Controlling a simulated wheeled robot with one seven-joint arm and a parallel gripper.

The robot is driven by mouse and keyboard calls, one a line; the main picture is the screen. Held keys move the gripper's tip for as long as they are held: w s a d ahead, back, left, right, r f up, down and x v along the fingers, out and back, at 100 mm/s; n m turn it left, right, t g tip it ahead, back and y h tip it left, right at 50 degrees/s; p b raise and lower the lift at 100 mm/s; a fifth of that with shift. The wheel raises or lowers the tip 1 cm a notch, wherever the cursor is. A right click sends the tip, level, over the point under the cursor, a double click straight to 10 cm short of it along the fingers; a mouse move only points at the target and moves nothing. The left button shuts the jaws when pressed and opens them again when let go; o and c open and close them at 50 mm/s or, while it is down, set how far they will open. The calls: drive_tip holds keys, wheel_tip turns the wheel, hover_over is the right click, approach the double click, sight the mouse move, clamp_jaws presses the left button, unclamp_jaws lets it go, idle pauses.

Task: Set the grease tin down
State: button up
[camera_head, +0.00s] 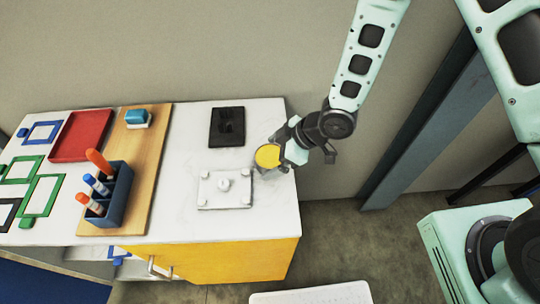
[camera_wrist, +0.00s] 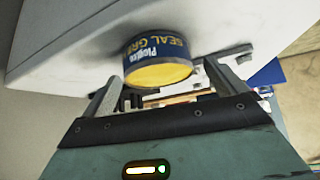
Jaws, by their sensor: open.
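The grease tin (camera_head: 268,156) has a yellow lid and a dark blue label. It is at the right edge of the white worktop (camera_head: 262,215), right of a white plate. In the wrist view the tin (camera_wrist: 158,63) lies between the two fingers of my gripper (camera_wrist: 165,78). The fingers are open, with a visible gap on at least the left side of the tin. The tin appears to rest on the white surface, but its base is partly hidden. In the head view my gripper (camera_head: 272,164) reaches the tin from the right.
A white plate with knobs (camera_head: 225,189) lies left of the tin, and a black pad (camera_head: 227,127) behind it. Further left are a wooden board (camera_head: 150,150), a blue pen holder (camera_head: 112,200) and a red tray (camera_head: 82,136). The worktop's right edge is close to the tin.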

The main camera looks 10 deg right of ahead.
sight(269, 156)
drive_tip(key=shift+x, duration=0.8)
drive_tip(key=c, duration=1.4)
drive_tip(key=shift+r, duration=0.15)
wheel_tip(269, 156, up, 10)
drive_tip(key=shift+f+b, duration=0.15)
drive_tip(key=shift+b, duration=0.4)
drive_tip(key=shift+w, duration=0.1)
